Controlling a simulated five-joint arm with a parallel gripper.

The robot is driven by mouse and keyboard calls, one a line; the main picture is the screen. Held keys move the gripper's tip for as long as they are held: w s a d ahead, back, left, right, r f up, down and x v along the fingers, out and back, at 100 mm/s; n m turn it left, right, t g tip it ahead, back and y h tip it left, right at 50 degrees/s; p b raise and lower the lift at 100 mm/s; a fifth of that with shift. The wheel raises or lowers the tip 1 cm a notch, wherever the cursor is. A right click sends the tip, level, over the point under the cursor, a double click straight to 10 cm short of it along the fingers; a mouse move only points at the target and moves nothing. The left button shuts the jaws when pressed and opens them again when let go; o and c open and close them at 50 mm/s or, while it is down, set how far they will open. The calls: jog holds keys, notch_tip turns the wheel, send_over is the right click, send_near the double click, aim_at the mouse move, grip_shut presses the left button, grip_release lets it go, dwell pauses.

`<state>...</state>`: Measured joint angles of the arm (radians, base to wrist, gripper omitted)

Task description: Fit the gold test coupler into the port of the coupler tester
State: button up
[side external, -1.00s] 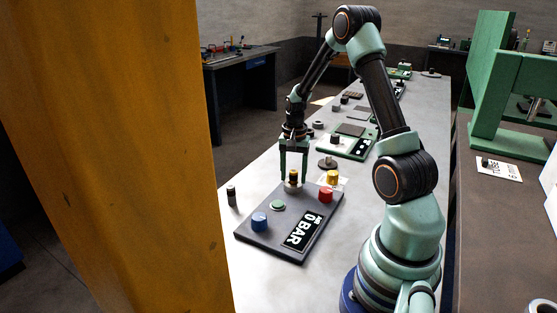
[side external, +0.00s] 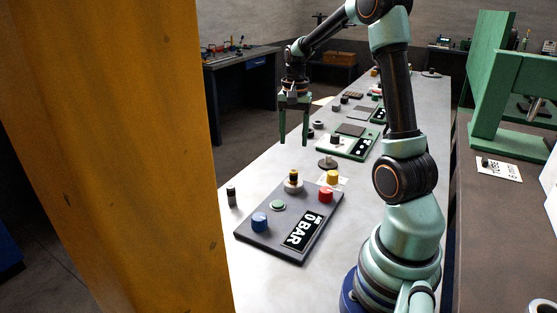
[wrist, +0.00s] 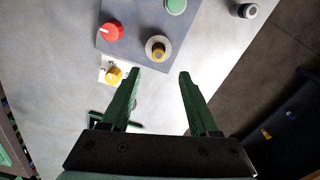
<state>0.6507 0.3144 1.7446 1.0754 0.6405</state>
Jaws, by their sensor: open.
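The coupler tester is a dark grey panel (side external: 265,236) with a "0 BAR" display (side external: 303,233). The gold test coupler (side external: 293,176), with a dark band, stands upright in the tester's pale round port (side external: 293,187). In the wrist view the coupler (wrist: 158,49) sits inside the port's ring; how deep it goes is hidden. My gripper (side external: 293,143) is open and empty, raised above and apart from the coupler. In the wrist view its fingers (wrist: 161,73) are spread, with nothing between them.
The tester carries a red knob (side external: 325,195), a blue knob (side external: 260,222) and a green button (side external: 278,205). A yellow piece (side external: 333,177) stands by its edge on a white card. A dark grey cylinder (side external: 231,195) stands at left. A green-based device (side external: 347,146) lies beyond.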

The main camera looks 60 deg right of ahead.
jog(key=s+a+r+n+t, duration=0.1)
jog(key=a+r+n+t, duration=0.1)
jog(key=a+n, duration=0.3)
jog(key=s+a+r+n+t, duration=0.1)
jog(key=a+n, duration=0.4)
jog(key=a, duration=0.7)
jog(key=s+a+r+n+t, duration=0.2)
jog(key=s+a+r+n, duration=0.1)
jog(key=a, duration=0.5)
notch_tip(320, 180, up, 2)
jog(key=shift+a+r+n+t, duration=0.1)
jog(key=shift+a+n+t, duration=0.2)
jog(key=shift+n, duration=0.6)
